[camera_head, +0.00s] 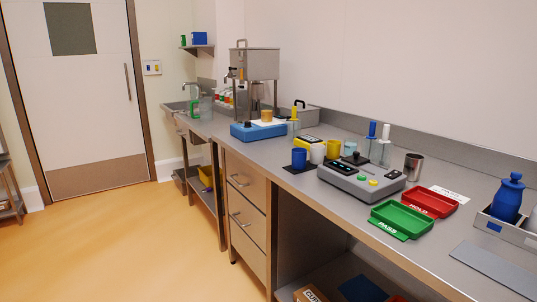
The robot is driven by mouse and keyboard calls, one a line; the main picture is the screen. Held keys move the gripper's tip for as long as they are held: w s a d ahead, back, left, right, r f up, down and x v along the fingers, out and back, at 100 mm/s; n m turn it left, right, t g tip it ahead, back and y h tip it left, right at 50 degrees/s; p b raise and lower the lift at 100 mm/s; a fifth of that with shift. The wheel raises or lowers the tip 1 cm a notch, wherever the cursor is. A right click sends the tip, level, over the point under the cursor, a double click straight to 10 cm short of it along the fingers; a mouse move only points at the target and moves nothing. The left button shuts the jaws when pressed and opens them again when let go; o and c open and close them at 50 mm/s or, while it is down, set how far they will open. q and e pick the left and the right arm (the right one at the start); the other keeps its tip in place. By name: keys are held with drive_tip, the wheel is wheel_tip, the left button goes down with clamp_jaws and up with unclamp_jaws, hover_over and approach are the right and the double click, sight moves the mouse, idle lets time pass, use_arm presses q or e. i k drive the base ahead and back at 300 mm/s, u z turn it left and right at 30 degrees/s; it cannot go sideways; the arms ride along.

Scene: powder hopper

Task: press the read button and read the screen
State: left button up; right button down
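A grey instrument (345,183) stands on the steel counter. Its sloped top carries a dark screen (343,168), a green button (361,178) and a yellow button (373,183). A second small dark panel (392,174) is at its right end. The button labels and any screen text are too small to read, so I cannot tell which is the read button. Neither of my grippers shows in the head view.
A green PASS tray (402,218) and a red HOLD tray (428,203) lie right of the instrument. A steel cup (413,166) and tall cylinders (383,150) are behind. A steel hopper (256,63) stands further back.

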sight(361, 177)
drive_tip(key=z, duration=0.5)
drive_tip(key=k, duration=1.2)
drive_tip(key=u, duration=0.7)
drive_tip(key=i, duration=1.2)
drive_tip(key=u, duration=0.45)
drive_tip(key=i, duration=1.2)
drive_tip(key=z, duration=1.4)
drive_tip(key=i, duration=0.55)
drive_tip(key=z, duration=0.6)
